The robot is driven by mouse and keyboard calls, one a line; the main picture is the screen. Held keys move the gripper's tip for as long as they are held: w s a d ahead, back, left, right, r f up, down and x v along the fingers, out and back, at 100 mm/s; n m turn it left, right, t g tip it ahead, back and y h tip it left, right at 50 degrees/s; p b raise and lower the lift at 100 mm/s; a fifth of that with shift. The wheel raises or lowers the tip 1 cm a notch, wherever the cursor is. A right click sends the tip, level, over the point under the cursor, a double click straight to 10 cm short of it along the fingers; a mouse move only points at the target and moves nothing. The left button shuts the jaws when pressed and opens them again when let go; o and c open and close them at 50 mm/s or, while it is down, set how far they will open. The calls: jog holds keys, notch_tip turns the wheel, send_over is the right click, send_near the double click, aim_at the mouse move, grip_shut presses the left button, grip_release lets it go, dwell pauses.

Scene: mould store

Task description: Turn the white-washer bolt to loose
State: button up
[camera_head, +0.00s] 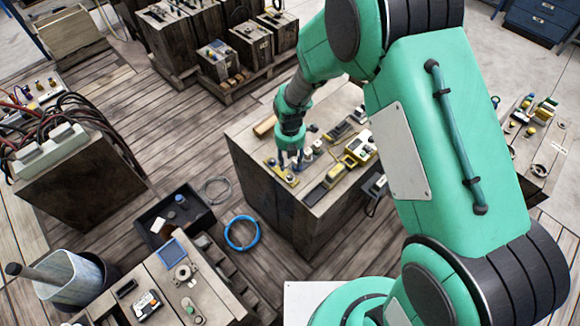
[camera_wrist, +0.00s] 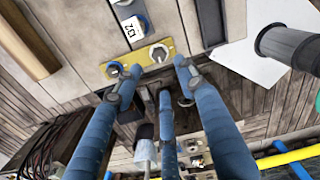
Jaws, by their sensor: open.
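A yellow plate (camera_wrist: 137,60) lies on the wooden bench top, with two bolts on it. The white-washer bolt (camera_wrist: 159,52) sits at its right end, the blue-washer bolt (camera_wrist: 115,68) at its left end. In the head view the plate (camera_head: 281,171) is near the bench's front-left corner. My gripper (camera_wrist: 158,76) is open and empty; its blue fingers are spread and point towards the plate. The white-washer bolt shows between the outer fingertips, apparently not gripped; I cannot tell the height gap. My gripper (camera_head: 291,158) also shows over the plate in the head view.
A white tag marked 132 (camera_wrist: 131,27) stands just behind the plate. Yellow devices (camera_head: 358,149) are to the right on the same bench. A wooden block (camera_head: 265,126) lies at its back left. A blue hose coil (camera_head: 241,233) is on the floor.

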jog(key=shift+r, duration=0.8)
jog(key=s+d+r+m+t, duration=0.15)
jog(key=d+r+m, duration=0.3)
jog(key=r, duration=0.45)
jog(key=s+d+r+m, duration=0.25)
jog(key=r+m, duration=0.25)
jog(key=r, duration=0.4)
jog(key=s+d+r+m+t, duration=0.1)
jog(key=d+r+m, duration=0.3)
jog(key=r, duration=0.5)
jog(key=s+d+r+m+t, duration=0.1)
jog(key=s+d+r+m, duration=0.2)
jog(key=s+m, duration=0.3)
jog(key=s+d+r+m+t+b, duration=0.1)
jog(key=s+d+r+m, duration=0.3)
jog(key=s, duration=0.4)
jog(key=s+d+r+m+t, duration=0.1)
jog(key=s+d+r+m, duration=0.2)
jog(key=s+r+m, duration=0.3)
jog(key=shift+s+d+m+b, duration=0.3)
jog(key=shift+s+m+b, duration=0.1)
jog(key=shift+s+m, duration=0.55)
